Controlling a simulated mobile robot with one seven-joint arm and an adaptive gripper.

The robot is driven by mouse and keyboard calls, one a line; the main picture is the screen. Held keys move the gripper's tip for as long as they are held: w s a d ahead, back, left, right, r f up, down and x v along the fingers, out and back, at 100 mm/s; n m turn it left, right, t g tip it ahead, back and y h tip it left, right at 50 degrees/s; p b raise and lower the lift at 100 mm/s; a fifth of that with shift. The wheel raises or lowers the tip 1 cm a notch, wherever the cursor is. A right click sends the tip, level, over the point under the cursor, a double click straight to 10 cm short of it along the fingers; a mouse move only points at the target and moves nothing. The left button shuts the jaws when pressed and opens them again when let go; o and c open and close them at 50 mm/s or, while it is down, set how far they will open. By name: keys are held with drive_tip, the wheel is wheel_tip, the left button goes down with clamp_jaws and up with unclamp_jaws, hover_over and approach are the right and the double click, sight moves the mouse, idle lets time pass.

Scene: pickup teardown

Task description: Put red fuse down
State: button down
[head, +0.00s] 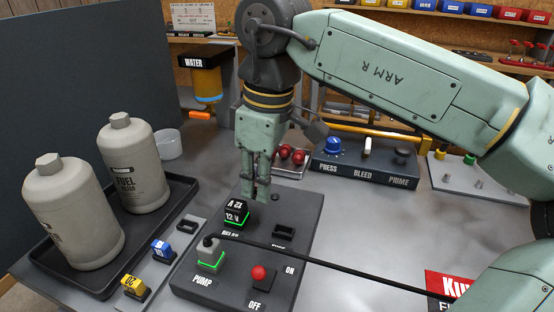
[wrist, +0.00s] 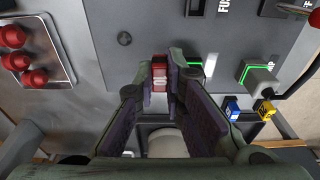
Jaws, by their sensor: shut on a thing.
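My gripper (head: 257,190) points down above the far part of the dark control panel (head: 303,215), behind the black relay block (head: 236,214). In the wrist view my gripper (wrist: 160,82) is shut on the red fuse (wrist: 159,74), which sits between its fingertips. The fuse is hidden by the fingers in the head view. A black fuse socket (head: 285,232) on the panel looks empty. A narrow grey holder strip (head: 171,243) to the left has an empty black slot (head: 187,226) at its far end.
The strip holds a blue fuse (head: 161,251) and a yellow fuse (head: 135,287). Left of it, two fuel bottles (head: 139,175) stand in a black tray (head: 187,184). A black cable (head: 330,266) crosses the panel from the pump plug (head: 209,251). Red knobs (head: 291,154) stand behind.

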drive_tip(key=w+d+p, duration=0.1)
drive_tip(key=w+p, duration=0.1)
drive_tip(key=w, duration=0.3)
drive_tip(key=w+d+p, duration=0.1)
drive_tip(key=w, duration=0.4)
drive_tip(key=w+d+f+p, duration=0.1)
drive_tip(key=w+p, duration=0.1)
drive_tip(key=w, duration=0.3)
drive_tip(key=shift+d+f+p, duration=0.1)
drive_tip(key=shift+d+p, duration=0.05)
drive_tip(key=shift+p, duration=0.15)
drive_tip(key=shift+f+b, duration=1.05)
drive_tip(key=shift+f, duration=0.85)
drive_tip(key=shift+f, duration=0.15)
drive_tip(key=c, duration=1.7)
unclamp_jaws()
drive_tip(key=r, duration=0.4)
drive_tip(key=d+r+b, duration=0.1)
drive_tip(key=r, duration=0.7)
drive_tip(key=shift+s+d+r, duration=0.15)
drive_tip(key=shift+d, duration=0.1)
